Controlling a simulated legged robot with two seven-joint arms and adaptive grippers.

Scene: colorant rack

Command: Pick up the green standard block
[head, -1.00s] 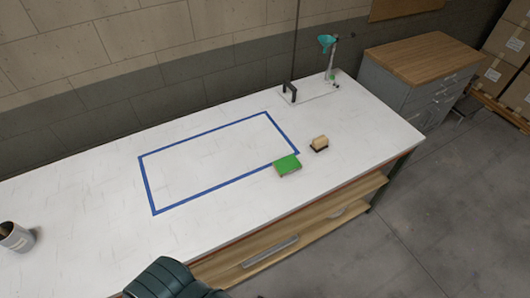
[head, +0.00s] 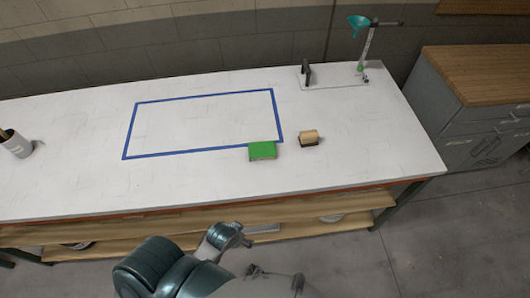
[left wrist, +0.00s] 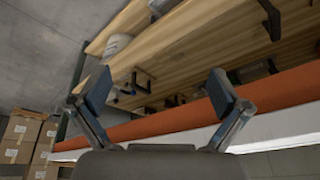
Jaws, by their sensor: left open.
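The green block (head: 262,150) lies flat on the white bench top, at the lower right corner of the blue tape rectangle (head: 190,152). It overlaps the tape's lower edge. My left gripper (left wrist: 158,92) is open and empty in the left wrist view, its two fingers wide apart. It faces the bench's edge and lower shelves, and the green block is not seen there. In the head view, dark teal and grey parts of my arm show at the bottom, in front of the bench and apart from the block. No right gripper can be made out.
A tan-topped block or brush (head: 310,138) sits just right of the green block. A stand with a teal funnel (head: 359,24) is at the back right, a cup (head: 15,145) at the far left. The bench's orange edge (left wrist: 200,115) and wooden shelves (left wrist: 190,50) face the left wrist camera.

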